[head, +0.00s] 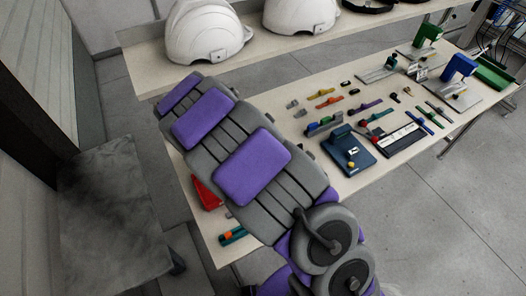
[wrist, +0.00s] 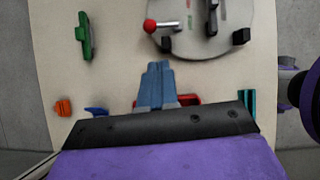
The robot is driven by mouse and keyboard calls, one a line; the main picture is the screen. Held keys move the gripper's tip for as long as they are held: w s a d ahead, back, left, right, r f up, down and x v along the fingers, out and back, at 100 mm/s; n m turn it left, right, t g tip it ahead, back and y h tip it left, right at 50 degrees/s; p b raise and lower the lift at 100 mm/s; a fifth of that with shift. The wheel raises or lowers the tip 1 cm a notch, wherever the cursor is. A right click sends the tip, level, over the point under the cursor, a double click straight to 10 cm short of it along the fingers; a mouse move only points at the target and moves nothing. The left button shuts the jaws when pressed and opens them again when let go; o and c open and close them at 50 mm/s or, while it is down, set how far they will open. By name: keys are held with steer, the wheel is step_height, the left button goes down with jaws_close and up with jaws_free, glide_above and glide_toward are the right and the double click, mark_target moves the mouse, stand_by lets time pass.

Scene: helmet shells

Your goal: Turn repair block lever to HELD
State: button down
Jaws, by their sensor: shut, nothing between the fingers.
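In the wrist view a round grey plate (wrist: 215,45) lies on the table, and a silver lever (wrist: 172,24) with a red ball knob (wrist: 150,25) is on it. The lever points left, and small red and green marks show near it. I cannot read any HELD label. My gripper (wrist: 157,66), with blue-grey fingers, is shut and empty, below the knob in the picture and apart from it. In the head view my arm hides the gripper and the lever plate.
In the wrist view a red piece (wrist: 188,99) lies partly behind my fingers. Around are a green part (wrist: 83,36), an orange part (wrist: 63,107) and a teal part (wrist: 247,101). Black blocks (wrist: 241,37) stand at the plate's edge. White helmets (head: 205,32) stand on the back shelf.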

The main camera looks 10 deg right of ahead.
steer(key=shift+w+a+f+n, duration=0.35)
steer(key=shift+a+f+n, duration=0.3)
steer(key=shift+a, duration=0.15)
steer(key=shift+d, duration=0.15)
steer(key=b+x, duration=0.1)
steer(key=x, duration=0.3)
steer(key=b+x, duration=0.1)
steer(key=x, duration=0.3)
steer(key=w+b+x, duration=0.1)
steer(key=x, duration=0.3)
steer(key=shift+d+r+b, duration=0.15)
steer(key=shift+d+b, duration=0.25)
steer(key=shift+d, duration=0.1)
steer(key=shift+w+d+f, duration=0.2)
steer(key=shift+w+d, duration=0.05)
steer(key=shift+d, duration=0.15)
